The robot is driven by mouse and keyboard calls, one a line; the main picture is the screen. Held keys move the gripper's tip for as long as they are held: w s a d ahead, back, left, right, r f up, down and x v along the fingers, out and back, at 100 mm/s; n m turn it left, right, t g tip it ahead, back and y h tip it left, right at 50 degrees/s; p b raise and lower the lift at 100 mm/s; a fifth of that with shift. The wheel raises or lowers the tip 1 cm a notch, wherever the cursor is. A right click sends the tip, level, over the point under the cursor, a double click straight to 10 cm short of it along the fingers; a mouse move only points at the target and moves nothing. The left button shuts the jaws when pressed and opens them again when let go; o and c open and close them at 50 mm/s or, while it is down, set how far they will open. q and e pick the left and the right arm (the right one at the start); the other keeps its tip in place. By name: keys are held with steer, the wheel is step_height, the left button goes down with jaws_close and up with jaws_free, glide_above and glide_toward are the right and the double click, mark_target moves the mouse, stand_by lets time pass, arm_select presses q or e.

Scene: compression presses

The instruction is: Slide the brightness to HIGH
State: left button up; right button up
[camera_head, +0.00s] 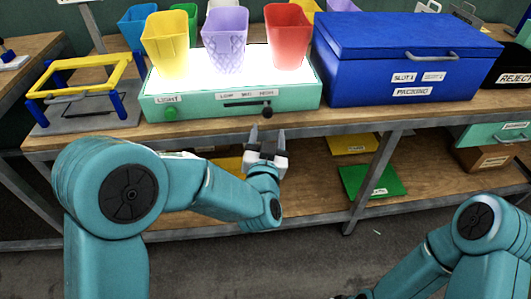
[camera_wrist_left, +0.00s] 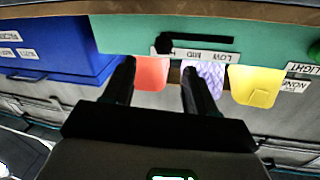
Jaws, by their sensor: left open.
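The light box (camera_head: 205,100) is a green panel with a glowing white top. Its front carries a horizontal black slot (camera_head: 246,103) under LOW, MID and HIGH labels. The black slider knob (camera_head: 267,112) sits at the right end, below HIGH. In the left wrist view, which is upside down, the knob (camera_wrist_left: 163,43) is at the slot's left end, and the HIGH label is partly covered. My left gripper (camera_head: 267,134) is open and empty just below the knob, pointing at the box front; contact is not visible. My right arm (camera_head: 450,250) shows at lower right; its gripper is not clearly visible.
Yellow (camera_head: 166,42), purple (camera_head: 226,40) and red (camera_head: 289,37) cups stand on the lit top. A green button (camera_head: 170,112) is left of the slot. A blue lidded box (camera_head: 400,60) stands right, a yellow frame (camera_head: 78,78) left. The bench edge (camera_head: 350,127) runs below.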

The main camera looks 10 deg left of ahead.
arm_select(q)
steer(key=s, duration=0.6)
steer(key=shift+s+d, duration=0.3)
steer(key=shift+s, duration=0.05)
steer(key=s+a+f+n+g+y, duration=0.1)
steer(key=a+f+g, duration=0.2)
steer(key=a+f, duration=0.5)
steer(key=s+a+f+g, duration=0.1)
steer(key=a+f+g, duration=0.25)
steer(key=f, duration=0.85)
steer(key=s+f+n+g+h, duration=0.15)
steer(key=s+f+g, duration=0.25)
steer(key=s+f, duration=0.45)
steer(key=s+d+f+g+h, duration=0.3)
steer(key=s, duration=0.3)
steer(key=s+d+f+g+h, duration=0.2)
steer(key=s+d+f+g, duration=0.15)
steer(key=s, duration=0.25)
step_height(320, 180, up, 16)
steer(key=p, duration=1.5)
steer(key=shift+s+d+n+g, duration=0.2)
steer(key=shift+s+n+g, duration=0.1)
steer(key=shift+s+n, duration=0.15)
